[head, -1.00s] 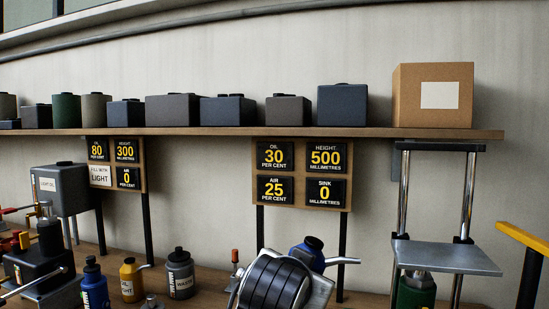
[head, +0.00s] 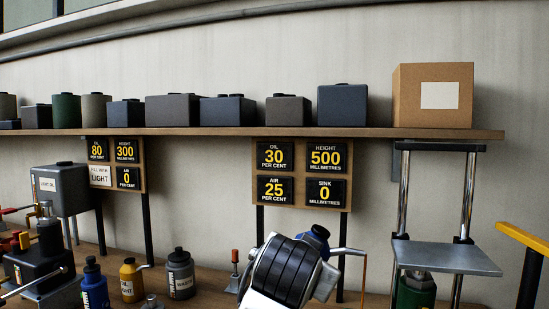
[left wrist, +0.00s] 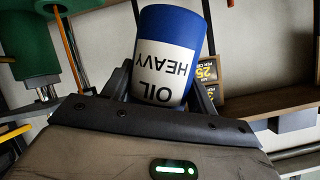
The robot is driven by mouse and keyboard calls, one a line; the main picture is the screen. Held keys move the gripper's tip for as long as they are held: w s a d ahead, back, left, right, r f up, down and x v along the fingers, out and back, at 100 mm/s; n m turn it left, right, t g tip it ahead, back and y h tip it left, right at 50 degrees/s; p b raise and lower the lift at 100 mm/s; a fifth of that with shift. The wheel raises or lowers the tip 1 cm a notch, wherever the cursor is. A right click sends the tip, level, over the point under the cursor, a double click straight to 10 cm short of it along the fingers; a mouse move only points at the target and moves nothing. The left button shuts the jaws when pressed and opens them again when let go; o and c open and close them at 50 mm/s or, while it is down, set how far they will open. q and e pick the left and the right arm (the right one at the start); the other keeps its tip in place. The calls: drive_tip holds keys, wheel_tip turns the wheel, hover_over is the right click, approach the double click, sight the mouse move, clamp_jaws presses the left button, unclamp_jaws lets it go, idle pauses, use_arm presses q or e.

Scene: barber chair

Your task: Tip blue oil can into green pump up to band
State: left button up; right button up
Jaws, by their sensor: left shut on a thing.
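My left gripper (head: 290,272) is shut on the blue oil can (head: 318,240), whose body is mostly hidden behind the gripper in the head view. The can is tilted, with its grey spout pointing right. A thin orange stream falls from the spout tip. In the left wrist view the can (left wrist: 165,50) shows a white label reading OIL HEAVY, upside down, between the fingers. The green pump (head: 416,292) stands right of the stream, partly cut off below; green parts (left wrist: 30,35) show in the wrist view. I cannot tell where the stream lands. The band is not visible. My right gripper is not in view.
A metal plate on two posts (head: 445,257) stands over the green pump. A yellow bar (head: 522,237) is at the far right. Bottles, including a yellow can (head: 131,279) and a grey bottle (head: 180,274), stand left. Signs (head: 302,172) hang behind, under a shelf of boxes.

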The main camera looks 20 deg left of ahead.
use_arm(q)
drive_tip(key=shift+r, duration=0.1)
idle(0.3)
drive_tip(key=shift+a+r+m+y, duration=0.1)
drive_tip(key=shift+r+m+y, duration=0.1)
drive_tip(key=shift+m+y, duration=0.2)
idle(1.5)
drive_tip(key=shift+r+m, duration=0.15)
drive_tip(key=shift+m, duration=0.25)
idle(2.0)
drive_tip(key=shift+r+y, duration=0.1)
drive_tip(key=shift+y, duration=0.3)
drive_tip(key=shift+m, duration=0.4)
idle(2.1)
drive_tip(key=shift+r+m+y, duration=0.1)
drive_tip(key=shift+m+y, duration=0.2)
drive_tip(key=shift+y, duration=0.2)
